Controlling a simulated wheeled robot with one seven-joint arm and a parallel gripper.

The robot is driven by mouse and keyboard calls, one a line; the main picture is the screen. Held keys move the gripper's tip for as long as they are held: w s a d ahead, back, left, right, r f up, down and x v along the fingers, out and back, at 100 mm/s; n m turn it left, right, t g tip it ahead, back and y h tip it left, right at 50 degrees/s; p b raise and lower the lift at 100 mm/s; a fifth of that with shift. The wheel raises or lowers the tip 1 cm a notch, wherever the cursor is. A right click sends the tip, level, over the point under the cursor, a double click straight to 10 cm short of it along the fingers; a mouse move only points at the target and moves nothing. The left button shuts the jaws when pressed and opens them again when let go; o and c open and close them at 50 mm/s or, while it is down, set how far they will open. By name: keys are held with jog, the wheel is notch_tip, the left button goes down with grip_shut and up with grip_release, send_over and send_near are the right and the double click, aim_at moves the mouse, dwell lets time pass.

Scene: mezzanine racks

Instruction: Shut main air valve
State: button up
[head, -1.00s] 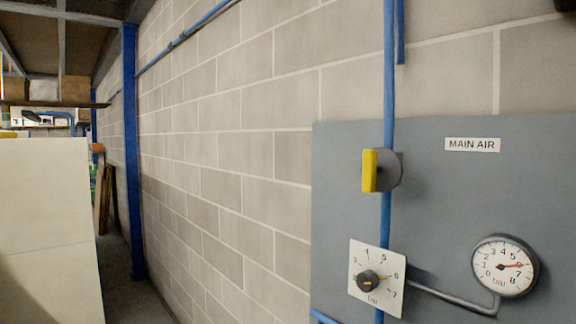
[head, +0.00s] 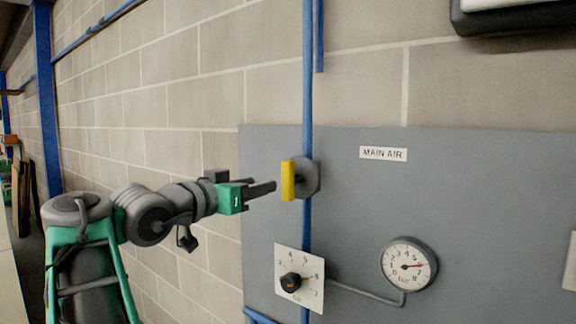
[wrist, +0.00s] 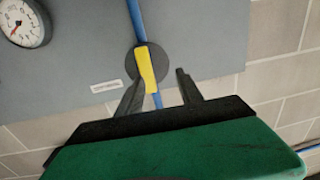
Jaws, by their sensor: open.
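The main air valve has a yellow handle (head: 288,180) on a dark round body (head: 311,178), set on a blue vertical pipe (head: 308,90) on a grey panel. In the head view the handle stands upright, in line with the pipe. My gripper (head: 266,187) is just left of the handle, its fingers pointing at it. In the wrist view the yellow handle (wrist: 146,68) shows beyond the fingertips of my gripper (wrist: 160,78), nearer the left finger. The fingers are apart with nothing held between them. Whether a finger touches the handle cannot be told.
A "MAIN AIR" label (head: 383,153) is right of the valve. Below are a regulator knob (head: 291,281) on a white dial plate and a round pressure gauge (head: 409,265), its needle near 6 to 7. A dark-edged box (head: 515,15) hangs at the upper right.

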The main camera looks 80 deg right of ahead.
aim_at(285, 175)
jog(key=s, duration=0.1)
jog(key=s+r+g, duration=0.1)
jog(key=s+m, duration=0.1)
jog(key=shift+d+r+g, duration=0.3)
jog(key=shift+d, duration=0.05)
jog(key=p+x, duration=0.2)
jog(key=x, duration=0.4)
jog(key=shift+w+f, duration=0.1)
jog(key=shift+d+f, duration=0.1)
jog(key=shift+d, duration=0.3)
grip_shut()
